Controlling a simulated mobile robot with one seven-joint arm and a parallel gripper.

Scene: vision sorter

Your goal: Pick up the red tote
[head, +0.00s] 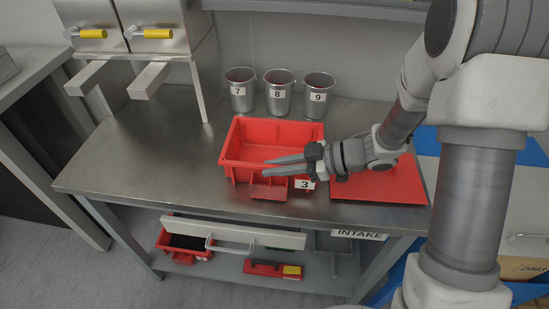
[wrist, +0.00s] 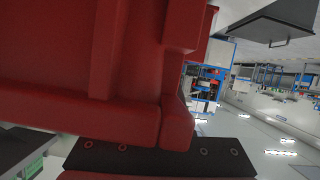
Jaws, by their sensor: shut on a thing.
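The red tote (head: 234,163) is an open, empty-looking box near the front of the steel bench, with a white label "3" at its front right. My gripper (head: 267,166) reaches in from the right, with its fingers along the tote's front edge, shut on the tote there. The tote looks upright; I cannot tell whether its base touches the bench. In the wrist view, the red tote (wrist: 60,60) fills the left and middle, right up against the dark gripper finger (wrist: 150,158).
Three metal cups (head: 279,95) labelled 7, 8 and 9 stand behind the tote. A flat red mat (head: 400,190) lies on the bench to the right. Metal dispensers (head: 150,25) stand at the back left. A lower shelf holds a smaller red bin (head: 180,256). The bench's left is clear.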

